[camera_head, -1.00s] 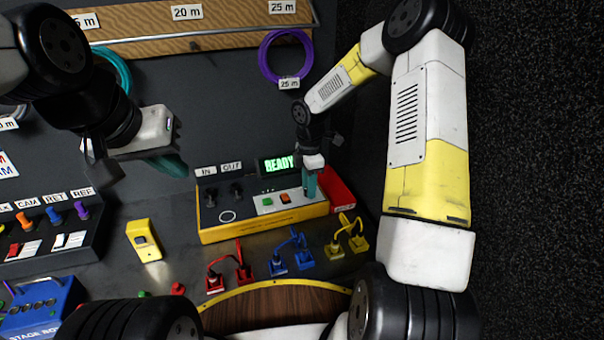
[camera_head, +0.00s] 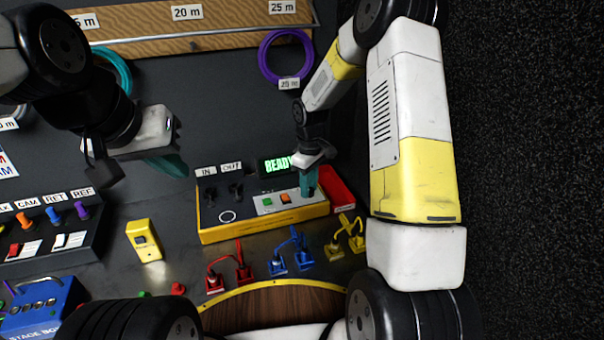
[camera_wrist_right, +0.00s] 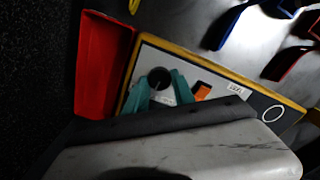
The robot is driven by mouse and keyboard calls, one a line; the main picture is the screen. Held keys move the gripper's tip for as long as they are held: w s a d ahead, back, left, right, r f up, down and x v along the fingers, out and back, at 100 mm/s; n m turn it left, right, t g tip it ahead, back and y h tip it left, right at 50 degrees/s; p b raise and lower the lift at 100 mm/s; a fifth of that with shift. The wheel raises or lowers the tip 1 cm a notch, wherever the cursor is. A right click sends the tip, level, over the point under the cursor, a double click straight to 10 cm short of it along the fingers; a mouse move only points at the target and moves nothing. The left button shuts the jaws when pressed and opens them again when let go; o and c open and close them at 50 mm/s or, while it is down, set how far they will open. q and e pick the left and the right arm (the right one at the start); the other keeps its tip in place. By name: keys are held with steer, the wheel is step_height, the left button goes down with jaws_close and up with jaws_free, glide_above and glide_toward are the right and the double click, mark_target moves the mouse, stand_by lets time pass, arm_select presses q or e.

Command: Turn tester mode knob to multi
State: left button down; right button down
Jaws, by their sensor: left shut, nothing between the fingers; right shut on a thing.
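The tester (camera_head: 250,228) is a yellow-edged box with a dark panel, a green READY display (camera_head: 275,166) and green and orange buttons on a light plate. My right gripper (camera_head: 309,192) is at the right end of that plate, its teal fingers shut on the mode knob. The dark round knob (camera_wrist_right: 159,78) shows between the teal fingers in the right wrist view, next to the orange button (camera_wrist_right: 202,91). The knob's setting and labels cannot be read. My left gripper (camera_head: 172,165) is shut and empty, above the dark surface left of the tester.
A red tray (camera_head: 341,190) stands against the tester's right side. Red, blue and yellow cable connectors (camera_head: 291,255) stand in front of it. A yellow handheld device (camera_head: 144,240) lies to its left. A purple cable coil (camera_head: 286,57) hangs behind.

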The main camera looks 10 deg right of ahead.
steer(key=m, duration=0.5)
steer(key=shift+m, duration=0.3)
steer(key=m, duration=0.4)
steer(key=shift+w+m, duration=0.1)
steer(key=shift+m, duration=0.6)
steer(key=c, duration=1.1)
jaws_free()
steer(key=shift+o, duration=0.2)
steer(key=shift+r, duration=0.15)
step_height(320, 180, up, 8)
steer(key=shift+f, duration=0.2)
